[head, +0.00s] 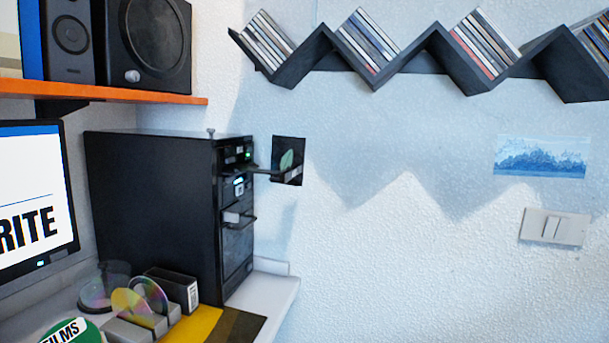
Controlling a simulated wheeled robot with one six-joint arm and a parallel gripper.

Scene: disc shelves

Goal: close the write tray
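A black computer tower (160,205) stands on the desk at the left, its front turned to the right. An upper tray (262,171) sticks out from near the top of that front, past its edge. A lower slot or tray (238,218) with a pale piece in it juts out a little below. I cannot read which one is marked write. A dark square with a green shape (289,157) shows at the outer end of the upper tray; I cannot tell whether it is on the wall behind. My gripper is not in view.
A monitor (35,205) ending in "RITE" is at the left edge. Discs (140,298), a dark box (172,287) and a round green label (72,332) lie on the desk. An orange shelf (110,92) holds speakers. A zigzag disc shelf (400,55) hangs above. Right of the tower is open.

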